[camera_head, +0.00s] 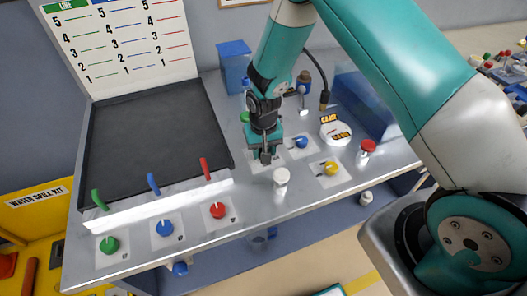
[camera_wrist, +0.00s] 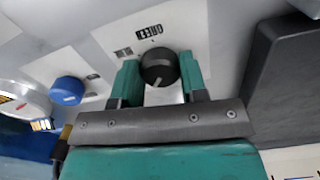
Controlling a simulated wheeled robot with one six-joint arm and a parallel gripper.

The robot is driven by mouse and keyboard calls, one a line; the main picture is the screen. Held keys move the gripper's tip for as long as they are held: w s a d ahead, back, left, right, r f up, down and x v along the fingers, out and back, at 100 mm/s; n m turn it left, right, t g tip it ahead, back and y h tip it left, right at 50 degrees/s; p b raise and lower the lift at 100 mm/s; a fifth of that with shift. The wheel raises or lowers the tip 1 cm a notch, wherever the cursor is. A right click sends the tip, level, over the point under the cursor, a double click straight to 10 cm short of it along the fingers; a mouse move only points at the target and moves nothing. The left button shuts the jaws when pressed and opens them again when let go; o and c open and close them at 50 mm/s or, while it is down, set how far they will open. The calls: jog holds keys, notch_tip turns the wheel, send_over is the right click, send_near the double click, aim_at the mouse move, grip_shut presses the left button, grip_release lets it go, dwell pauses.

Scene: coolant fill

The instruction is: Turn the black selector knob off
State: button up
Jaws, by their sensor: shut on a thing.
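The black selector knob (camera_wrist: 159,68) sits on a white plate on the metal panel, between the two teal fingers of my gripper (camera_wrist: 158,76) in the wrist view. The fingers are shut on its sides. A pale pointer line on the knob runs toward the lower left of that view. Small dark printed labels (camera_wrist: 150,31) lie on the panel beyond the knob; I cannot read them surely. In the head view my gripper (camera_head: 265,153) points down at the panel and hides most or all of the black knob.
A blue knob (camera_head: 301,142) and a yellow knob (camera_head: 330,168) stand close by. A white knob (camera_head: 281,177) stands in front of my gripper. Green (camera_head: 109,245), blue (camera_head: 165,228) and red (camera_head: 217,210) knobs line the front left. A dark tray (camera_head: 150,140) lies left.

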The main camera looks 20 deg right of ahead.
jog(key=n+b, duration=0.1)
jog(key=n, duration=0.3)
jog(key=shift+f+n+b, duration=0.1)
jog(key=shift+n+b, duration=0.2)
jog(key=shift+d+n+b, duration=0.1)
jog(key=shift+n+b, duration=0.35)
jog(key=shift+n, duration=1.35)
jog(key=o, duration=0.9)
notch_tip(320, 180, up, 18)
jog(key=b, duration=0.2)
jog(key=shift+f+b, duration=0.15)
jog(key=shift+b, duration=0.15)
jog(key=s+a+r+y, duration=0.1)
jog(key=s+r, duration=0.2)
jog(key=s, duration=0.5)
jog(key=s+a+r+y, duration=0.1)
jog(key=s+a+r, duration=0.1)
jog(key=s, duration=0.6)
jog(key=s+a+r+y, duration=0.1)
jog(key=s+r, duration=0.3)
jog(key=s, duration=0.4)
jog(key=shift+s+a+y, duration=0.35)
jog(key=shift+a+y, duration=0.05)
jog(key=shift+y, duration=0.2)
